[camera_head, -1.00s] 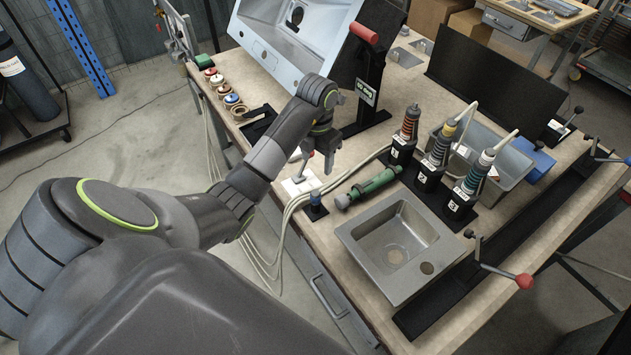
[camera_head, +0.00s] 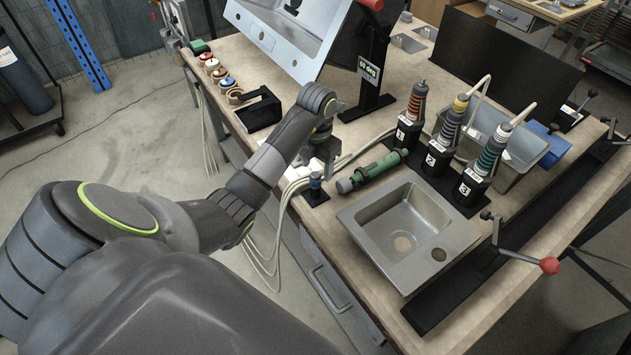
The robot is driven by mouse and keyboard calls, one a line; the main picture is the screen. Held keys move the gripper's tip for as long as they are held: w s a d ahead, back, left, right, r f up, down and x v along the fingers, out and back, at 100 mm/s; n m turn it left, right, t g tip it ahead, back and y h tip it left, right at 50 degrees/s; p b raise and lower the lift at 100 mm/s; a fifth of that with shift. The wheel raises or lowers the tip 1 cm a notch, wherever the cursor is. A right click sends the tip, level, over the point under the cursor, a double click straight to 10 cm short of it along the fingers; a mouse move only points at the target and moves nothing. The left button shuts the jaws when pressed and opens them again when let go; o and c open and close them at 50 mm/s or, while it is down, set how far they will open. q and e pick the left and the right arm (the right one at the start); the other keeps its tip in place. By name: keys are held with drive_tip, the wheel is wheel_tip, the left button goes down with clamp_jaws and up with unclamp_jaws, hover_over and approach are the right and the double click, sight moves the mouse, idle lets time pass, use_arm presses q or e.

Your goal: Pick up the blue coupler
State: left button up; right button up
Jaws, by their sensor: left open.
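I cannot tell whether the fingers touch the piece. My left forearm crosses in from the left and hides part of the table. My right gripper is out of view.
A steel sink (camera_head: 451,262) and several numbered black holders with corded tools (camera_head: 410,118) stand to the right. Small coloured caps (camera_head: 227,83) line the left edge. Cables run behind the gripper.

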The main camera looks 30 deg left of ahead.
sight(316, 174)
use_arm(q)
drive_tip(key=shift+s+f+p, duration=0.15)
drive_tip(key=shift+f+p, duration=0.45)
drive_tip(key=shift+f, duration=1.65)
drive_tip(key=c, duration=1)
